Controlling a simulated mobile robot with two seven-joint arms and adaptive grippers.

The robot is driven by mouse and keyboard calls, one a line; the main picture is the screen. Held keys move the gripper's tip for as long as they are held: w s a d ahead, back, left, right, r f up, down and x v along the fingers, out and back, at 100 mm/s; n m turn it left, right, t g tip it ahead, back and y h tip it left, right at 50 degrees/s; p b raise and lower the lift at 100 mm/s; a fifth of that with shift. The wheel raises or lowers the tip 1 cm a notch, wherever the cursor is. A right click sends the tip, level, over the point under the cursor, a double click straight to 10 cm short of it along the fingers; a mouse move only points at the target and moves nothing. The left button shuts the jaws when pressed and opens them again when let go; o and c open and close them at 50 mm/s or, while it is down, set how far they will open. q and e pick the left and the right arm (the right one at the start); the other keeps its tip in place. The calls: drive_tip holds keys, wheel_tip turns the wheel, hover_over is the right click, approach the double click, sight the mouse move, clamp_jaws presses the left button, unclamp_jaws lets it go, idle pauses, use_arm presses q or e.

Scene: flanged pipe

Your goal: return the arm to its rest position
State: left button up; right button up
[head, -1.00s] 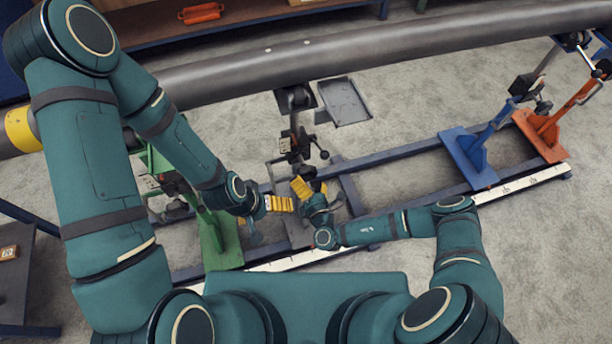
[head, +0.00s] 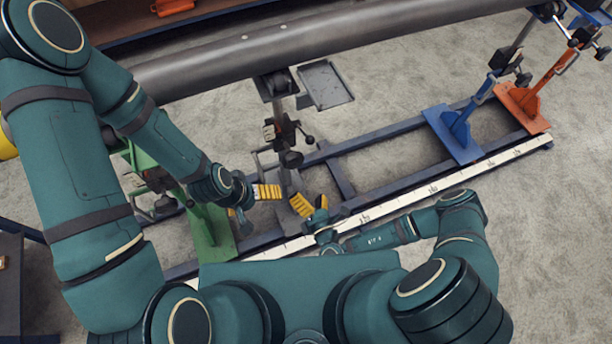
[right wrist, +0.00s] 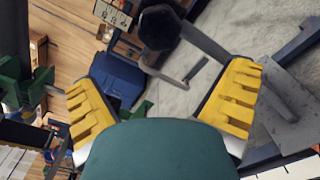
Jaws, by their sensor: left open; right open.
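My left arm, teal, comes in from the left of the head view. Its gripper (head: 260,198) is open beside the green stand, with a yellow finger pad showing; nothing is seen held. My right arm is folded low at the right, its forearm running left. Its gripper (head: 309,205) is open and empty over the near side of the floor frame, close to the left gripper. In the right wrist view, the right gripper's yellow fingers (right wrist: 165,95) are wide apart with nothing between them.
A grey pipe (head: 330,45) crosses the back. A green stand (head: 208,232), a blue stand (head: 458,135) and an orange stand (head: 525,108) stand along a blue floor frame (head: 375,140) with a white scale strip (head: 478,170). A grey tray (head: 325,84) lies behind. Floor at right is clear.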

drive_tip(key=s+a+r+n+g+y, duration=0.55)
drive_tip(key=r+n+g+y, duration=0.2)
drive_tip(key=n+y, duration=0.35)
drive_tip(key=s+n+g+h, duration=0.1)
drive_tip(key=s+n+g, duration=0.9)
drive_tip(key=n+g, duration=0.4)
drive_tip(key=d+f+n+h, duration=0.1)
drive_tip(key=d+n+h, duration=0.8)
drive_tip(key=w+d+r+n+t+h, duration=0.2)
drive_tip(key=w+r+n+t, duration=0.3)
drive_tip(key=w, duration=0.5)
drive_tip(key=shift+d+n+t+h, duration=0.45)
drive_tip(key=shift+d+n, duration=0.15)
drive_tip(key=shift+n, duration=0.2)
